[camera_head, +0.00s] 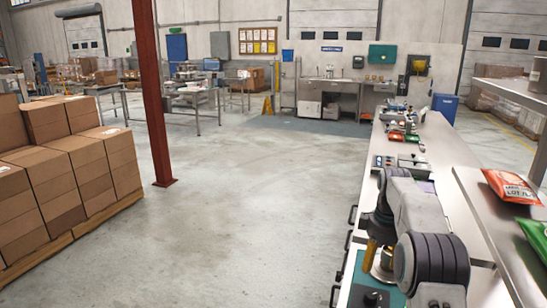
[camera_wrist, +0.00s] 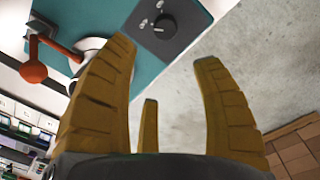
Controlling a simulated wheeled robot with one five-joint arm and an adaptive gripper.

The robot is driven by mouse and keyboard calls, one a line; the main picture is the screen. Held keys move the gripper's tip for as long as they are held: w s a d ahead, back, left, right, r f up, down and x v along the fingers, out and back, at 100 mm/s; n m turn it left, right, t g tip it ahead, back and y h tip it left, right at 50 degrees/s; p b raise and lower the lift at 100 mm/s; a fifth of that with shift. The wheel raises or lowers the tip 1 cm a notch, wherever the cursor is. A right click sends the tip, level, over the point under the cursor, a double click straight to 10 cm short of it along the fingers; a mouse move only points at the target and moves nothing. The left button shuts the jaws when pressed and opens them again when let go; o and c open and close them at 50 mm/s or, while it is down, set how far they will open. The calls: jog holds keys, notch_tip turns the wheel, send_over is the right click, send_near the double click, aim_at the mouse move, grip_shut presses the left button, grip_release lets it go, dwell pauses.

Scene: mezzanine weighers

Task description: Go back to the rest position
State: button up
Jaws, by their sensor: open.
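My gripper (camera_wrist: 164,60) is open in the wrist view, with its ochre fingers spread apart and nothing between them. Part of my gripper (camera_head: 371,254) also shows in the head view, low at the right, beside my grey arm links, which hide much of it. It is over or beside a teal device at the near end of the steel bench (camera_head: 425,150); I cannot tell the exact gap. The teal device (camera_wrist: 190,62) shows in the wrist view with a dark knob panel (camera_wrist: 167,28) and a red ball-ended lever (camera_wrist: 34,71).
Red and green packets lie on the bench; a red packet (camera_head: 512,186) and a green packet (camera_head: 537,238) lie on a raised shelf at the right. Stacked cartons (camera_head: 70,160) and a red post (camera_head: 150,90) stand left. The middle floor (camera_head: 250,200) is clear.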

jog(key=s+f+m, duration=0.1)
jog(key=f, duration=0.1)
jog(key=s+f+m, duration=0.1)
jog(key=f+m, duration=0.1)
jog(key=f, duration=0.1)
jog(key=f+m, duration=0.2)
jog(key=shift+s+a+f+g, duration=0.3)
jog(key=shift+s+f+g, duration=0.05)
jog(key=shift+s+g, duration=0.05)
jog(key=s+a+r+m, duration=0.1)
jog(key=s+a+r, duration=0.15)
jog(key=s, duration=0.75)
jog(key=s+a+r+m, duration=0.15)
jog(key=s+a, duration=0.25)
jog(key=s, duration=0.7)
jog(key=s+a+r, duration=0.3)
jog(key=s, duration=0.7)
notch_tip(320, 180, up, 6)
jog(key=s+a+t, duration=0.1)
jog(key=t, duration=0.3)
jog(key=shift+s+a+n, duration=0.2)
jog(key=shift+a+n, duration=0.2)
jog(key=shift+n, duration=0.05)
jog(key=shift+o, duration=0.2)
